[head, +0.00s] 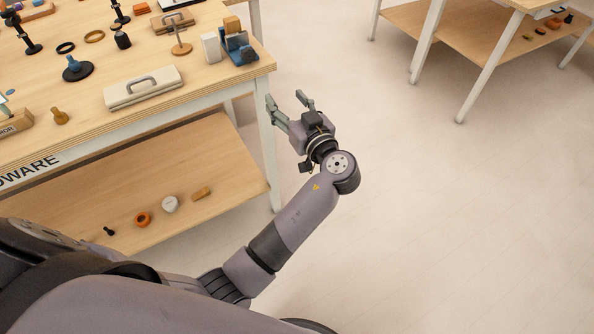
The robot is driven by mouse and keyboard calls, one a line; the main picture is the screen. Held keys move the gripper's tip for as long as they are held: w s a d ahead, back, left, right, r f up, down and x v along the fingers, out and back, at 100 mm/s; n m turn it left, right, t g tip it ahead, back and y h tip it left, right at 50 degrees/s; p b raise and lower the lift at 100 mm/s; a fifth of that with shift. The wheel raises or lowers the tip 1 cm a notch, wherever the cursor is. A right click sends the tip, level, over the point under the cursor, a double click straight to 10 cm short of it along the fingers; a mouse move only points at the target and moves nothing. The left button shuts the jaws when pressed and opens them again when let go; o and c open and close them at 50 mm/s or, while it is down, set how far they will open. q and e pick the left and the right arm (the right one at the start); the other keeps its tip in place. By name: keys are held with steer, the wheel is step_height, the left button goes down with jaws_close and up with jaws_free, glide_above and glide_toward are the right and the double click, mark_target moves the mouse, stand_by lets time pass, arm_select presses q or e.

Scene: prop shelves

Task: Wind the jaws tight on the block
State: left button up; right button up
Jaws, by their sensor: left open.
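A blue vise (242,55) stands at the near right corner of the workbench top. A tan wooden block (232,25) shows at its upper end; I cannot tell whether the jaws touch it. The vise's handle is not clear at this size. My left gripper (285,98) is open and empty, off the right end of the bench, below and to the right of the vise in the picture. It touches nothing that I can see. My right gripper is out of view.
A white block (211,47) stands just left of the vise. A cream case with a handle (144,89) lies near the front edge. The lower shelf (170,180) holds several small parts. Another table (450,40) is at the upper right; the floor between is clear.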

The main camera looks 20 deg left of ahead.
arm_select(q)
step_height(320, 180, down, 21)
steer(key=s+d+m+g+h+p, duration=0.1)
steer(key=s+m+g+h+p, duration=0.1)
steer(key=m+h+p, duration=0.2)
steer(key=shift+d+r+m+h, duration=0.25)
steer(key=shift+m+h, duration=0.85)
steer(key=shift+m, duration=0.8)
